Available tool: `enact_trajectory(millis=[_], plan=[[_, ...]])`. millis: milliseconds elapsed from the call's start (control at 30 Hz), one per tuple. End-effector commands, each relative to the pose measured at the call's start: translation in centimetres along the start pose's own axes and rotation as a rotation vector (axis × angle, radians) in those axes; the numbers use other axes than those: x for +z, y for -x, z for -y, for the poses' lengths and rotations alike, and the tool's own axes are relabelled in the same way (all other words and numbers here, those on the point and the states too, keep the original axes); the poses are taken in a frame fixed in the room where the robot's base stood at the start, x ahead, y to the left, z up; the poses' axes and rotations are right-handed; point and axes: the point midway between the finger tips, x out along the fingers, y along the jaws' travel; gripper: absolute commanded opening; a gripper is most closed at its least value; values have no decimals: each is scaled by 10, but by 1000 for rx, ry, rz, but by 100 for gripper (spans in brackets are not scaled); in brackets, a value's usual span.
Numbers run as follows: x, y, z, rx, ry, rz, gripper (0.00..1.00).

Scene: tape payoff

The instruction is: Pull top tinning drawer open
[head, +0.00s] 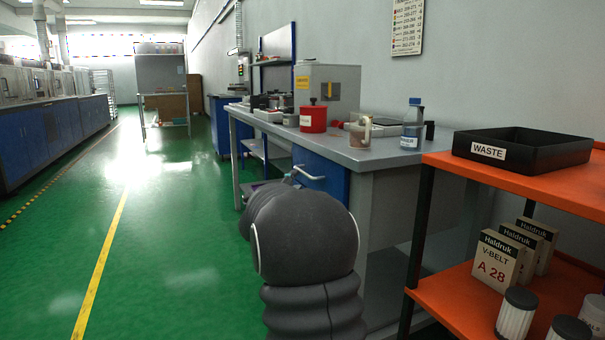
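The blue drawer front (327,181) sits under the grey bench top (375,155), with a light bar handle (309,173) across it. It looks flush with the bench, with no gap visible. My dark arm stands in front of the bench and hides the area below the drawer. A small part of what looks like my gripper (289,180) shows past the arm, just left of the handle in the picture. Its fingers are mostly hidden, and I cannot tell whether they touch the handle.
A red can (313,118), a clear mug (359,131) and a bottle (412,126) stand on the bench. An orange shelf (450,290) with a black waste tray (525,160) and boxes is close at right. Green floor (165,245) is open at left.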

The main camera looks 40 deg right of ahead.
Motion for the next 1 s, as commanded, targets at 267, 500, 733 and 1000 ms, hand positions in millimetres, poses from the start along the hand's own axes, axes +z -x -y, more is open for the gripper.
enact_trajectory(millis=[267,500,733,1000], plan=[[0,-50,0,0,0,0,36],[1,-72,0,1,1,2,36],[1,-76,1,0,0,3,36],[1,-76,0,0,1,2,1]])
